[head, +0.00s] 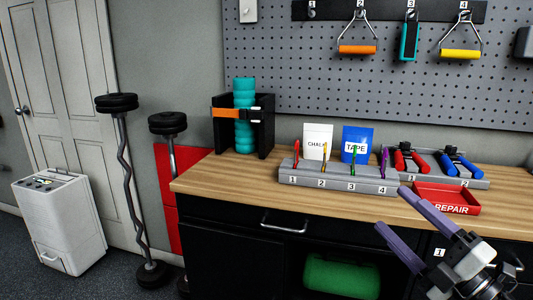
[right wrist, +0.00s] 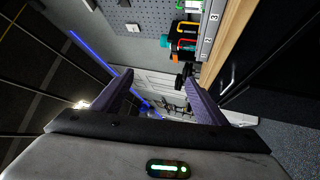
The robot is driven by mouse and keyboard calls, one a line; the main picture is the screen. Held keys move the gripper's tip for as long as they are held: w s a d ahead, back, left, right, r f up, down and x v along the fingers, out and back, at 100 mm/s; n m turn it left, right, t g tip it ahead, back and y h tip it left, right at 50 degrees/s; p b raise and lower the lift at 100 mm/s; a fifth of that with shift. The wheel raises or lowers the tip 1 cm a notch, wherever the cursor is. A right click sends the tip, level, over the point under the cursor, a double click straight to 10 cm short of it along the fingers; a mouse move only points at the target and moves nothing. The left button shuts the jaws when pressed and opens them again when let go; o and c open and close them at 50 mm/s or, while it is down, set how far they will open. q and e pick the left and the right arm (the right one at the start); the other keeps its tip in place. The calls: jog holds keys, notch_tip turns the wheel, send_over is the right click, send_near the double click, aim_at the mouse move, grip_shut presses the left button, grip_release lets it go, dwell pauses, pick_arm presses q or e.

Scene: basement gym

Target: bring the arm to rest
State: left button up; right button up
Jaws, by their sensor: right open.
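My right gripper (head: 393,209) is at the lower right of the head view, with its two purple fingers apart and nothing between them. It is in front of the workbench (head: 225,175), and its fingers point up and left towards the numbered grey rack (head: 335,183). In the right wrist view its fingers (right wrist: 157,80) are also spread and empty, with the room behind them. My left gripper is in neither view.
The red REPAIR tray (head: 447,200) lies close behind the fingers in the picture. The grey stand (head: 478,184) holds red and blue hand grips. A teal roller (head: 244,115) stands at the bench's left. Curl bars (head: 122,170) and a white appliance (head: 60,220) stand left.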

jog(key=s+a+f+m+g+h+p, duration=0.15)
jog(key=s+f+m+h, duration=0.3)
jog(key=f+m, duration=0.55)
jog(key=s+a+f+m+g+h+p, duration=0.1)
jog(key=s+f+m+g+h, duration=0.3)
jog(key=f, duration=1.1)
pick_arm(q)
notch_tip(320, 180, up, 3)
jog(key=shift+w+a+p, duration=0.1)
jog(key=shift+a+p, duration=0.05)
jog(key=shift+p, duration=0.35)
pick_arm(e)
jog(key=s+a+f+m+g, duration=0.2)
jog(key=s+a+f+m, duration=0.1)
jog(key=s+f, duration=0.3)
jog(key=s+a+f+m+g+y, duration=0.1)
jog(key=s+a+f+m+g, duration=0.2)
jog(key=s, duration=0.8)
notch_tip(320, 180, down, 4)
jog(key=shift+s+a+f, duration=0.1)
jog(key=shift+s+a, duration=0.05)
jog(key=shift+a, duration=1.1)
jog(key=shift+c, duration=0.3)
